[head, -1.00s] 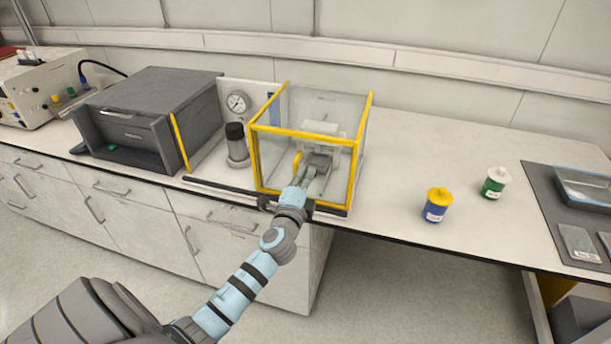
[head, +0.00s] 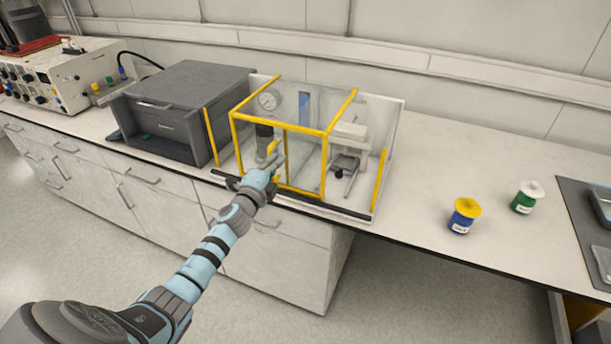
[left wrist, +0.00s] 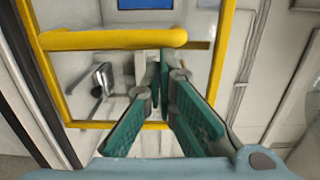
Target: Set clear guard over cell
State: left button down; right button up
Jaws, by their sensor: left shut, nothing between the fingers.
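The clear guard (head: 282,126) is a see-through box with yellow edges on the left part of the bench rig. Through its panels a dark-topped cylinder, seemingly the cell (head: 264,140), shows with the gauge (head: 268,101) behind it. The guard stands in front of and around them as seen from here. My left gripper (head: 272,167) is at the guard's front, by its yellow handle (head: 283,151). In the left wrist view the gripper (left wrist: 162,75) is shut and empty, its tips close below the handle bar (left wrist: 115,39); contact is unclear. My right gripper is out of view.
A small grey mechanism (head: 346,163) stands uncovered right of the guard. A yellow post (head: 381,176) marks the rig's right end, another (head: 210,137) its left. A dark grey box (head: 180,105) sits left. Blue (head: 462,217) and green (head: 526,198) pots stand right, with clear bench before them.

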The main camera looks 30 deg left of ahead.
pick_arm(q)
jog(key=s+a+b, duration=0.1)
jog(key=a+b, duration=0.1)
jog(key=a, duration=1)
jog(key=shift+s, duration=0.2)
